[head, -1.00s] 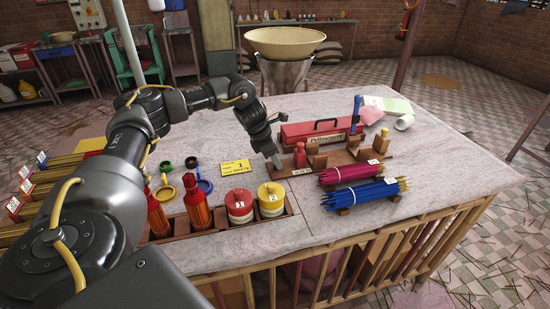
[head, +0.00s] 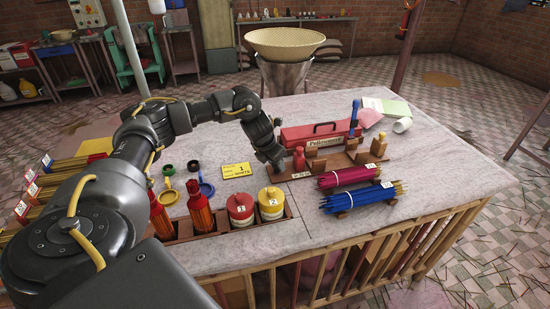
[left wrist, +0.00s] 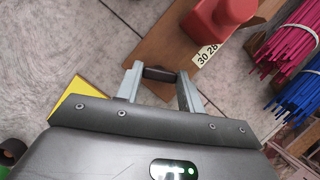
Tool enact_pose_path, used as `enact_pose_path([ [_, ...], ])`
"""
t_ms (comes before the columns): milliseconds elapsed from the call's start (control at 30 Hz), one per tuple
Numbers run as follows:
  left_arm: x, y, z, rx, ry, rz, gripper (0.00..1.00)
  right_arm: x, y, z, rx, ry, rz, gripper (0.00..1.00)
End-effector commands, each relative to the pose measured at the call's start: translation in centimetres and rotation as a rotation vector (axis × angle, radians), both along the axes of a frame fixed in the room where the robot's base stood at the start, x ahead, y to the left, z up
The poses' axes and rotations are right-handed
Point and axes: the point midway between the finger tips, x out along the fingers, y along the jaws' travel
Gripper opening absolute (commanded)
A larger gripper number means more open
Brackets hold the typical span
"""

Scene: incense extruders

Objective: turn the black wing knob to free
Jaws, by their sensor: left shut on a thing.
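The black wing knob (left wrist: 159,74) shows in the left wrist view as a short dark bar at the end of the brown wooden board (left wrist: 150,45). My left gripper (left wrist: 160,80) is shut on it, with one finger at each end of the bar. In the head view my left gripper (head: 279,166) reaches down to the left end of the board and hides the knob. My right gripper is not in view.
A red block-like part (head: 299,158) stands on the board beside my gripper. The red press box (head: 318,133) lies behind it. Magenta sticks (head: 348,176) and blue sticks (head: 362,196) lie to the front right. A yellow card (head: 237,170) lies to the left.

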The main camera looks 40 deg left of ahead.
Motion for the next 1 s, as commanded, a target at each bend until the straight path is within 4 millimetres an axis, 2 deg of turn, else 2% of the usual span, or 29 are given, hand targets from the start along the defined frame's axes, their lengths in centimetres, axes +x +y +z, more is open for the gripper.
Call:
enact_pose_path([
  [33,0.0,-0.1,0.5,-0.001,-0.001,0.043,0.15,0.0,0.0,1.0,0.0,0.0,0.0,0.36],
  [700,0.2,-0.5,0.7,0.0,0.0,0.677,0.15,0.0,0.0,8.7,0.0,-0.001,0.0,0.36],
  [1000,0.3,-0.5,0.5,0.0,-0.001,0.907,0.15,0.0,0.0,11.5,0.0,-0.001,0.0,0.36],
])
